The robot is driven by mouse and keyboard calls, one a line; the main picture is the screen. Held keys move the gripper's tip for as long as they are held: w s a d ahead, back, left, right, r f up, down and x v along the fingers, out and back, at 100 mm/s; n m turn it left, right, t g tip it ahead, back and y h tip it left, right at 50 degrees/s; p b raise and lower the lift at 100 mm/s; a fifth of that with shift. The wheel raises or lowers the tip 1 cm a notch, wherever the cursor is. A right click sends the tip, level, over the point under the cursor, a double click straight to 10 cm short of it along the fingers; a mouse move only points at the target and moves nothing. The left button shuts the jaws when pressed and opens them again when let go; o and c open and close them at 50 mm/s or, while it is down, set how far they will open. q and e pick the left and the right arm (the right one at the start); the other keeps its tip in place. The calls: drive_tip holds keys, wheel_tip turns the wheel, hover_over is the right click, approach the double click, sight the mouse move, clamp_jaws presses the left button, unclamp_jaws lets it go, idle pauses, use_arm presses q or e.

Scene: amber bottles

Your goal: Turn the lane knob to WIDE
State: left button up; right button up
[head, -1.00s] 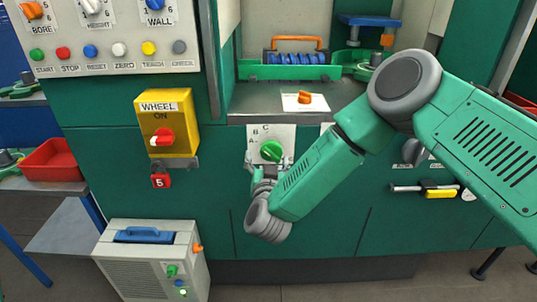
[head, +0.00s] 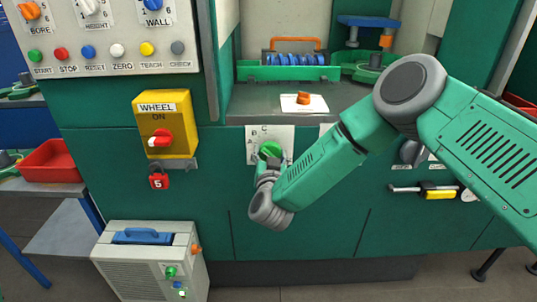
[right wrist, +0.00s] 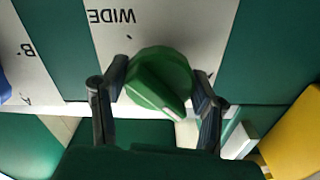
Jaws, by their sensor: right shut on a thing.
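A green round knob (head: 270,150) with a raised grip bar sits on a white plate (head: 285,132) on the front of the green cabinet. The letters B and C show on this plate in the head view. In the right wrist view the green knob (right wrist: 160,82) stands between my fingers, and its grip bar is slanted. My right gripper (right wrist: 156,100) is shut on the green knob, a finger on each side. In the head view my wrist hides part of the plate. My left gripper is out of view.
A yellow WHEEL box (head: 168,125) with a red knob and red tag is left of the plate. A shelf above holds an orange knob (head: 304,98) on a white plate. A grey unit (head: 150,265) stands on the floor. A yellow-handled tool (head: 440,193) is at right.

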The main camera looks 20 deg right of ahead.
drive_tip(key=shift+s+d+f, duration=0.1)
drive_tip(key=shift+a+m+b, duration=0.25)
drive_tip(key=shift+m+b, duration=0.15)
drive_tip(key=shift+m, duration=0.7)
drive_tip(key=m+b, duration=0.1)
drive_tip(key=m, duration=0.2)
drive_tip(key=shift+d+f+m, duration=0.1)
drive_tip(key=shift+d+m, duration=0.05)
drive_tip(key=shift+m, duration=0.15)
drive_tip(key=m+b, duration=0.1)
drive_tip(key=m, duration=0.1)
drive_tip(key=shift+m, duration=0.4)
drive_tip(key=m+b, duration=0.2)
drive_tip(key=m, duration=0.2)
drive_tip(key=shift+f+m+b, duration=0.1)
drive_tip(key=shift+m+b, duration=0.2)
drive_tip(key=m+b, duration=0.2)
drive_tip(key=m, duration=0.2)
drive_tip(key=shift+b, duration=0.35)
drive_tip(key=m+b, duration=0.3)
drive_tip(key=m, duration=0.2)
drive_tip(key=shift+f, duration=0.15)
drive_tip(key=m+b, duration=0.9)
drive_tip(key=m, duration=0.1)
drive_tip(key=shift+m+b, duration=0.9)
drive_tip(key=shift+m, duration=0.3)
